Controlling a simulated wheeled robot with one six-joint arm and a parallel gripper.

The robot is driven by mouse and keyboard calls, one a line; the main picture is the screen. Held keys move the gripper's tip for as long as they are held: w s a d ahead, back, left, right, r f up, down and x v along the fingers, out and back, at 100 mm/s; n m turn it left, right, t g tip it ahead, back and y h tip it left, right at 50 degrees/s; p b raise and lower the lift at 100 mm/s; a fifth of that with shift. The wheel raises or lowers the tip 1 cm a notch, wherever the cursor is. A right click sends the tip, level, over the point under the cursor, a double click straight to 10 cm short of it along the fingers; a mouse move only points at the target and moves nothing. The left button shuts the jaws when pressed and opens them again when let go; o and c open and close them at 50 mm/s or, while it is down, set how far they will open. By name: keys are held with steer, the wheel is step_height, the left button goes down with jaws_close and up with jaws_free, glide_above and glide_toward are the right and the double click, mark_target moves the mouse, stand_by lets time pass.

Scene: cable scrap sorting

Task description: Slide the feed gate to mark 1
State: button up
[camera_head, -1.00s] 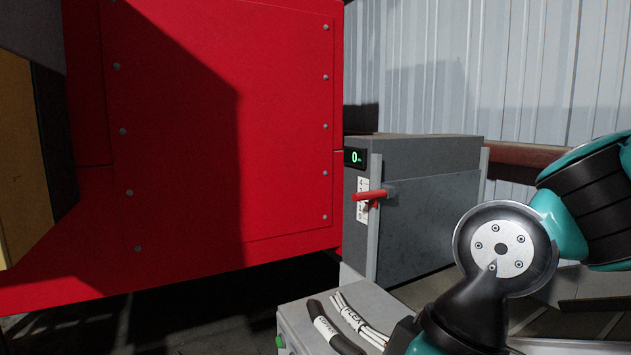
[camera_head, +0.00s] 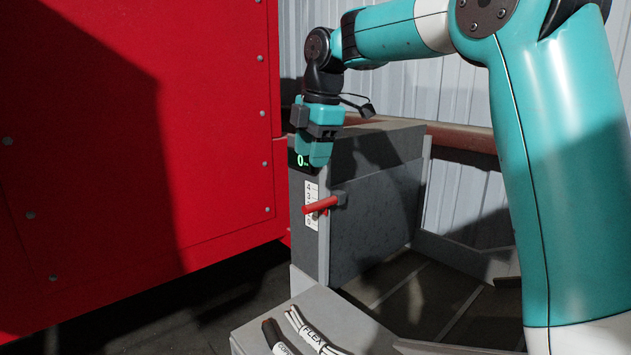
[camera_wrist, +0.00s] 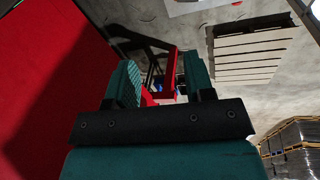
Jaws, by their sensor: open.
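The feed gate (camera_head: 378,228) is a grey plate on the side of a grey housing. Its red handle (camera_head: 321,205) sticks out to the left, across a white numbered scale (camera_head: 311,190). The 4 shows at the top of the scale; the handle hides the middle marks, so I cannot tell its exact mark. A small display (camera_head: 298,160) reads a green 0. My gripper (camera_head: 319,162) points down, above the handle and apart from it. It is open, with its two teal fingers spread in the wrist view (camera_wrist: 160,78). Red parts show beyond and between the fingers there.
A large red machine panel (camera_head: 130,130) stands close on the left. A grey box (camera_head: 335,325) in front holds a black cable and white cables labelled FLEX. A corrugated wall (camera_head: 455,110) is behind. The wrist view shows a pallet (camera_wrist: 250,50) on the floor.

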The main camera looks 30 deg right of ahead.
steer(key=w+d+r+n, duration=0.2)
steer(key=w+d+r, duration=0.1)
steer(key=d, duration=0.1)
steer(key=p, duration=0.4)
glide_toward(315, 203)
steer(key=shift+h, duration=0.3)
steer(key=f, duration=0.3)
steer(key=w+f, duration=0.1)
steer(key=f, duration=0.2)
steer(key=a+f, duration=0.1)
steer(key=f, duration=0.2)
steer(key=shift+w+f, duration=0.15)
steer(key=shift+w, duration=0.15)
steer(key=shift+c, duration=0.3)
